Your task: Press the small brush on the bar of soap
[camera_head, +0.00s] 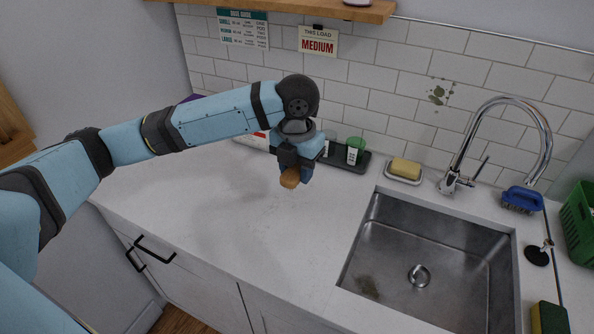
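My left gripper (290,168) is above the counter, left of the sink, pointing down. It is shut on a small brush (289,178) with a tan wooden body and pale bristles pointing down, clear of the counter as far as I can tell. The bar of soap (406,167) is yellow and lies in a white dish (402,180) behind the sink, to the right of my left gripper and apart from the brush. My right gripper is not in view.
A dark tray (360,166) with green and white containers (355,150) stands between gripper and soap. The faucet (460,170) rises right of the soap. A blue brush (522,199), a black stopper (537,256) and a green basket (580,225) are right of the sink (430,245). The front counter is clear.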

